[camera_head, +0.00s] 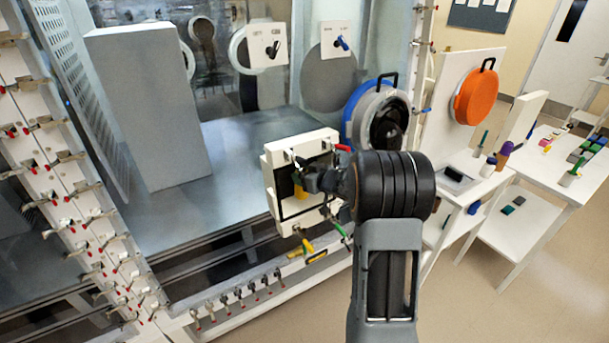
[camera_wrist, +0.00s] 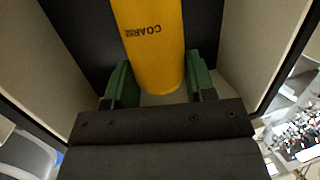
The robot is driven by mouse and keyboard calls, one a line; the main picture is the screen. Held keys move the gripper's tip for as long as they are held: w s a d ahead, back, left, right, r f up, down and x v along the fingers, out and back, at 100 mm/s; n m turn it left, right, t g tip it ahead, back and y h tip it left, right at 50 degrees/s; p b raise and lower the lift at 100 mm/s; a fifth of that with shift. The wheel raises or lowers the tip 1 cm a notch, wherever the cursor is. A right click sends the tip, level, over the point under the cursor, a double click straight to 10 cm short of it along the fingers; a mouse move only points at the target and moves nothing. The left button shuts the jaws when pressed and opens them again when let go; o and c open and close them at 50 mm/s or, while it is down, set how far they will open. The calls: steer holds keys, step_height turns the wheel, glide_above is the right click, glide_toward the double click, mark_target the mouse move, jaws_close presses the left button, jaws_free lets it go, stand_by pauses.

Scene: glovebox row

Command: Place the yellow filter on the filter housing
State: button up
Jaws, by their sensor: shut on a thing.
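The yellow filter (camera_wrist: 155,45) is a cylinder marked "COARSE". My gripper (camera_wrist: 160,82) has its green fingers shut on it, one on each side near its rounded near end. The filter housing (camera_head: 299,147) is a white open-fronted box with a dark inside, right of the glass. In the head view the yellow filter (camera_head: 300,192) shows as a small yellow patch within the box opening, and my gripper (camera_head: 309,180) reaches in from the right. In the wrist view pale housing walls (camera_wrist: 252,45) flank the filter. The filter's far end is out of frame; its seating cannot be told.
Clamps with red and green handles (camera_head: 342,147) surround the box. A round blue-rimmed port (camera_head: 384,120) stands close behind my arm. A row of small levers (camera_head: 238,294) runs below. An orange round cover (camera_head: 475,97) hangs at right above a white bench (camera_head: 470,180).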

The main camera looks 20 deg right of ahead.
steer(key=shift+f, duration=0.1)
steer(key=shift+f+b, duration=0.3)
steer(key=shift+f, duration=0.2)
steer(key=o, duration=1.1)
steer(key=shift+c, duration=0.2)
steer(key=shift+r, duration=0.2)
steer(key=r+v, duration=0.1)
steer(key=v, duration=1.1)
steer(key=shift+b, duration=0.45)
